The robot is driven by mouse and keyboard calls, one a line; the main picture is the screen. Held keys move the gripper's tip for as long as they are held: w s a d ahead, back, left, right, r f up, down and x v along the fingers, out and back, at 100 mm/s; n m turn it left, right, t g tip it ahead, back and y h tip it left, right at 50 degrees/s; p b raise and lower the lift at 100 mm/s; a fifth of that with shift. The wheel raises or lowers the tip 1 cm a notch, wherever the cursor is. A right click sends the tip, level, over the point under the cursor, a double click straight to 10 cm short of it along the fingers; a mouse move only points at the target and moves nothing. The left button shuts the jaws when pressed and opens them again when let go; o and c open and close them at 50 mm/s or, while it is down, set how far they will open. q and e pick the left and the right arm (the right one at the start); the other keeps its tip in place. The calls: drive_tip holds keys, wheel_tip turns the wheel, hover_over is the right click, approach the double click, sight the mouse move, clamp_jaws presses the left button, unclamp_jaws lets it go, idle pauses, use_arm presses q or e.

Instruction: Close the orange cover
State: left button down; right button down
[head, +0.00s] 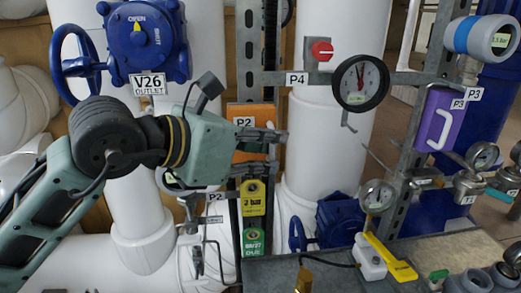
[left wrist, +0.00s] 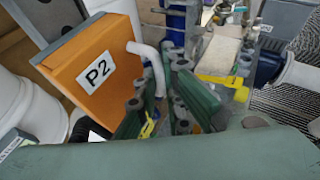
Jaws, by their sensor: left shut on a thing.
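The orange cover (head: 250,117) with a P2 label is on the upright rail in the middle of the head view, partly hidden behind my left gripper (head: 276,142). In the left wrist view the orange cover (left wrist: 97,77) stands at the left, with a white curved handle (left wrist: 150,62) on its right side. My left gripper (left wrist: 168,98) reaches to that handle; its fingers are shut on it. From these views I cannot tell how far the cover stands open. My right gripper is not in view.
A purple P3 cover (head: 437,118) with a white handle is at the right. A round gauge (head: 360,82) and a red knob (head: 320,50) are above. A blue V26 valve (head: 146,40) is behind my left arm. A grey bench (head: 300,270) stands below.

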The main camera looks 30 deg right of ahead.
use_arm(q)
drive_tip(key=c, duration=2.2)
unclamp_jaws()
drive_tip(key=shift+s+d+f, duration=0.15)
drive_tip(key=shift+s+d, duration=0.1)
drive_tip(key=shift+s, duration=0.35)
drive_tip(key=o, duration=0.3)
drive_tip(key=shift+s+d, duration=0.15)
drive_tip(key=shift+d, duration=0.1)
drive_tip(key=shift+o, duration=0.2)
drive_tip(key=shift+a+r, duration=0.1)
drive_tip(key=shift+r, duration=0.1)
drive_tip(key=v, duration=1.2)
drive_tip(key=shift+w, duration=0.25)
